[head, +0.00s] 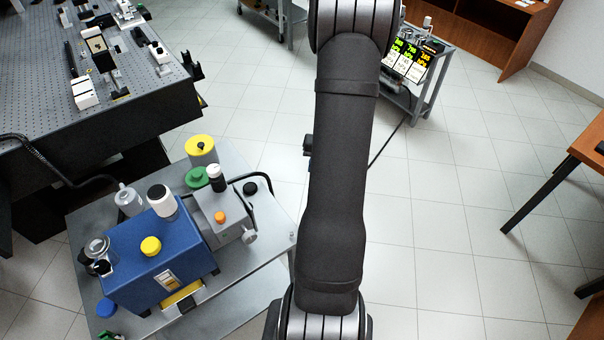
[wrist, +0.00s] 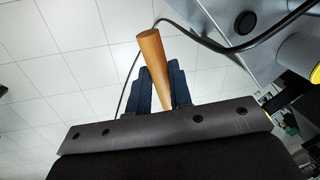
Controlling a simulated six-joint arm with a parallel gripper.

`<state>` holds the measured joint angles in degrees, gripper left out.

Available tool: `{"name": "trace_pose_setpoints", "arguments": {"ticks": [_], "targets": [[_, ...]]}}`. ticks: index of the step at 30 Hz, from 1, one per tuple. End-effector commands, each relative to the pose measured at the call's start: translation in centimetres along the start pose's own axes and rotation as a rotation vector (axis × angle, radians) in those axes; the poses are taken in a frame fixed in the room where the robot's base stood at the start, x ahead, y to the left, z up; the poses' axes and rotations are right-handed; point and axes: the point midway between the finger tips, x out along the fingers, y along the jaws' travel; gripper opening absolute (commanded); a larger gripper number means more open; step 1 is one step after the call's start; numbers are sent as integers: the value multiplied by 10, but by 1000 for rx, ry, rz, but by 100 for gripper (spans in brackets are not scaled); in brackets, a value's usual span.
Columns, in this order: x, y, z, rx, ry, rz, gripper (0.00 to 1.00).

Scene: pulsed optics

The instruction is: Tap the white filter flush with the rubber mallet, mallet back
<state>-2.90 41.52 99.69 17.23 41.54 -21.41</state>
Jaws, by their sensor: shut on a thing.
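A white cylinder (head: 162,202) with a dark top, which looks like the white filter, stands on the blue pump unit (head: 160,258) in the head view. Whether it sits flush or tilted I cannot tell for sure. In the wrist view my gripper (wrist: 158,68) is shut on a round wooden handle (wrist: 152,46), taken to be the mallet's. The handle sticks out between the dark fingers. The mallet's head is not visible.
A black hose (wrist: 215,45) runs close to the handle. An optical table (head: 120,110) stands behind left.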

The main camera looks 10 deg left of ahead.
Motion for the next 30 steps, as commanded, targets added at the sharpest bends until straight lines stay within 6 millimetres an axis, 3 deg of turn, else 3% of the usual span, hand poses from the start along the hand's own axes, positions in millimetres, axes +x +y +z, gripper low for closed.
{"name": "trace_pose_setpoints", "arguments": {"ticks": [8,14,21,30], "targets": [[-37,-53,5,-108,-16,-7,0],[-65,-116,22,-264,-46,-13,0],[-102,-202,67,-511,-95,-15,0],[-148,-283,145,-815,-158,-10,0]]}}
